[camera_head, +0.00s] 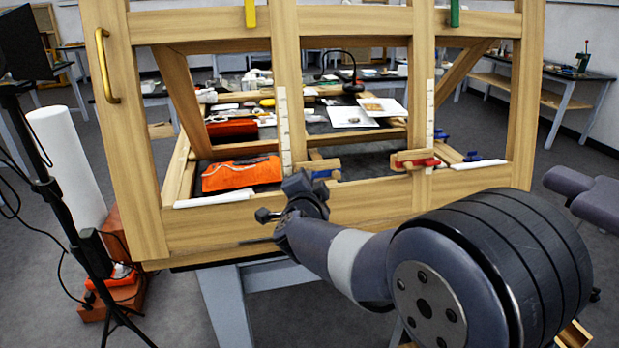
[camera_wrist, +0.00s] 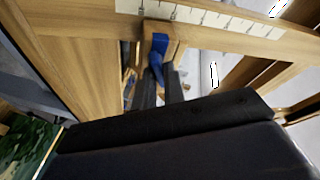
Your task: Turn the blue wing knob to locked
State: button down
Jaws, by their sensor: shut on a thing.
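The blue wing knob (camera_wrist: 157,57) is on a small wooden block at the upper middle of the wrist view, beside a white ruled scale. In the head view, a bit of the blue knob (camera_head: 325,173) shows at the foot of the left inner post, partly hidden by my gripper. My gripper (camera_wrist: 158,84) has its two dark fingers shut on the lower part of the knob's wing. In the head view, my gripper (camera_head: 308,188) reaches the knob from the front. The wing points down and slightly tilted in the wrist view. I see no locked mark.
A wooden frame (camera_head: 350,207) stands around the work. A similar red knob (camera_head: 418,163) sits on the right inner post. An orange pouch (camera_head: 240,176) lies left of my gripper. White strips (camera_head: 215,199) lie on the lower rail. A brass handle (camera_head: 106,66) is on the left post.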

jog(key=shift+r+m+g+h+p, duration=0.15)
jog(key=shift+m+g+p, duration=0.3)
jog(key=shift+m+p, duration=0.65)
jog(key=shift+f+m+g+h+p, duration=0.1)
jog(key=shift+m+g+h+p, duration=0.3)
jog(key=shift+m, duration=1.3)
jog(key=c, duration=1.5)
grip_release()
jog(key=v, duration=1)
jog(key=shift+s+r, duration=0.25)
jog(key=shift+s, duration=0.15)
jog(key=shift+w, duration=0.1)
